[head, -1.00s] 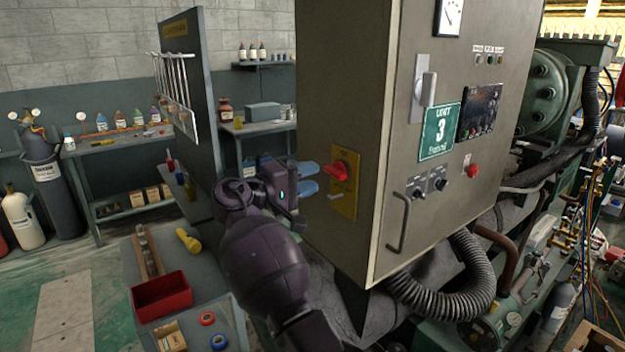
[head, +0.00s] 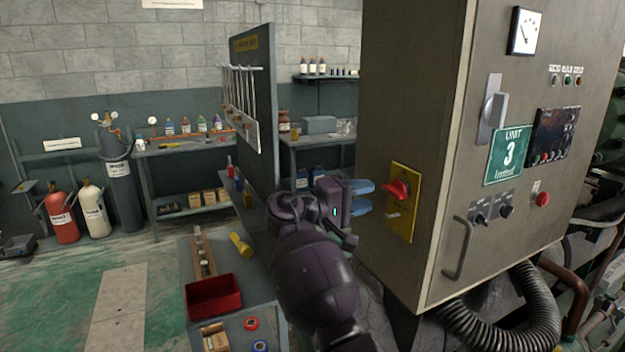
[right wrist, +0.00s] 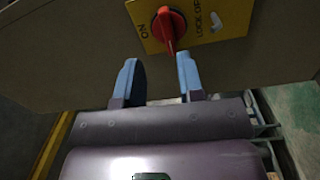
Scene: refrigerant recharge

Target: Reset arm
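My right gripper (head: 362,197) has blue fingers and is beside the side wall of the grey control cabinet (head: 420,90). In the right wrist view its two fingers (right wrist: 157,80) stand apart with nothing between them. A red rotary switch (head: 397,190) on a yellow plate (head: 403,228) is on that wall, just past the fingertips; contact cannot be made out. In the right wrist view the red switch (right wrist: 168,24) points toward the gap between the fingers, with "ON" printed to its left. My left gripper is not in view.
A bench with a red bin (head: 213,297), a yellow flashlight (head: 240,245) and tape rolls (head: 251,323) stands below my right arm. A tool panel (head: 266,120) rises behind the arm. A black corrugated hose (head: 500,320) hangs under the cabinet. Open floor lies at the left.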

